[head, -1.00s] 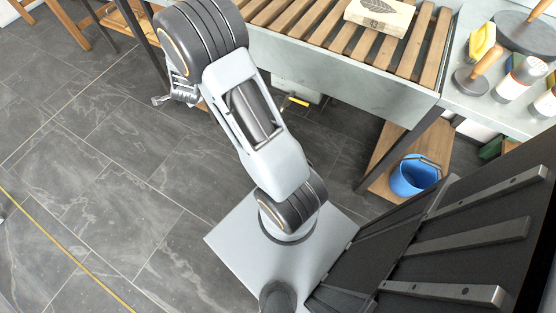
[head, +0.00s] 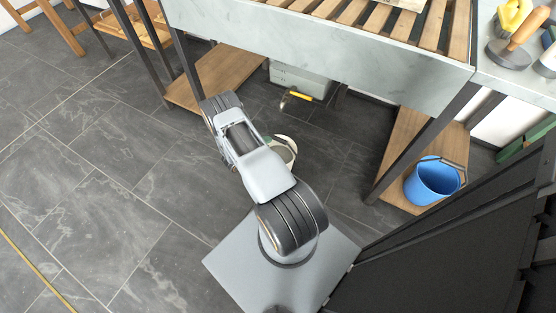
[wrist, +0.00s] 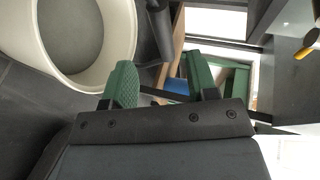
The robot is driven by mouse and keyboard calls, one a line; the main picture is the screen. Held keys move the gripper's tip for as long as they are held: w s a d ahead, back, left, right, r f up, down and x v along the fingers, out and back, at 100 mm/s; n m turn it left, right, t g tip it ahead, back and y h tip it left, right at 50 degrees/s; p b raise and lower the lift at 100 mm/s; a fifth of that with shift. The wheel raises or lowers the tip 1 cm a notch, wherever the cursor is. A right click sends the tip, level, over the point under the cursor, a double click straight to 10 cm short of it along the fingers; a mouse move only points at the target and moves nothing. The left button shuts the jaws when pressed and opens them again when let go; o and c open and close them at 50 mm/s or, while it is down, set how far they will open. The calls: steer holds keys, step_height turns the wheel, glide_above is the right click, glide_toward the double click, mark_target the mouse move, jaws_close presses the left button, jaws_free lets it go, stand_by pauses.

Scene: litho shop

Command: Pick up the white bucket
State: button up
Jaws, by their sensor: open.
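The white bucket (head: 290,146) stands on the dark floor tiles in the head view, partly hidden behind my arm. In the wrist view its open round rim and grey inside (wrist: 75,35) fill the upper left. My gripper (wrist: 162,80) shows two green fingers spread apart with nothing held between them. The left finger appears close to the bucket's rim in the picture; I cannot tell whether they touch.
A blue bucket (head: 433,184) sits on a low wooden shelf (head: 400,150) at right. A slatted workbench (head: 330,50) with legs stands above and behind. A grey bin (head: 300,80) is under it. Open floor (head: 110,190) lies to the left.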

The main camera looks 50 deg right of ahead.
mark_target(276, 139)
steer(key=b+x, duration=0.3)
steer(key=x, duration=0.6)
steer(key=shift+s+d+r, duration=0.15)
steer(key=shift+r, duration=0.05)
jaws_close()
stand_by(0.3)
stand_by(0.9)
steer(key=shift+r, duration=0.2)
